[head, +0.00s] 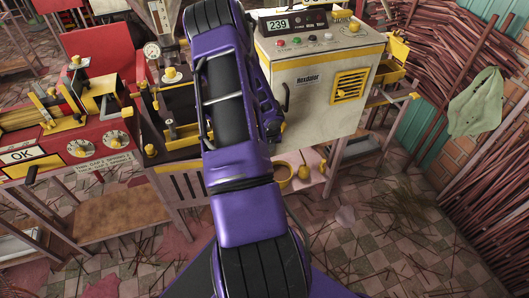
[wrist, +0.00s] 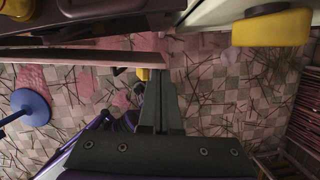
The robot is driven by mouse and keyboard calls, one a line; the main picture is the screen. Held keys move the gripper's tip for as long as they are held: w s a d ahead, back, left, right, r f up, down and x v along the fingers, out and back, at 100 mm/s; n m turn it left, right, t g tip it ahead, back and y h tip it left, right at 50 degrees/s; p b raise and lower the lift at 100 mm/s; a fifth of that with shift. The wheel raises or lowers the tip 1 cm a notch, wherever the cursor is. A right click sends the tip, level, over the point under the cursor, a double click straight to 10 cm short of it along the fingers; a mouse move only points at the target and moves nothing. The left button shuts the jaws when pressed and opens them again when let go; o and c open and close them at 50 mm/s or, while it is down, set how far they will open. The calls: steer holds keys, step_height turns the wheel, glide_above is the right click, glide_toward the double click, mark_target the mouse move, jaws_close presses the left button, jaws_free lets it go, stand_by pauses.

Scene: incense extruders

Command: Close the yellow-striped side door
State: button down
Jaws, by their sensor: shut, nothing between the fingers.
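A cream cabinet (head: 318,92) with a black handle and a yellow slatted vent (head: 350,86) stands right of my arm in the head view. A yellow-edged part (head: 394,62) shows at its right side. I cannot tell for sure which panel is the yellow-striped side door, or how far open it is. My gripper (wrist: 161,80) is shut and empty in the wrist view, pointing up the picture. Its tips are near a long, thin pinkish edge (wrist: 80,57); I cannot tell whether they touch. In the head view my arm hides the fingertips.
A red machine (head: 90,150) with gauges and an OK sign stands at the left. A yellow block (wrist: 271,27) sits at the top right of the wrist view. A blue round object (wrist: 31,107) is at its left. Bundled sticks (head: 455,50) line the right wall. Open tiled floor (head: 390,240) lies at front right.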

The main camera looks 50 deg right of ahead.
steer(key=shift+w+d+n, duration=0.4)
steer(key=shift+w+d, duration=0.15)
stand_by(0.4)
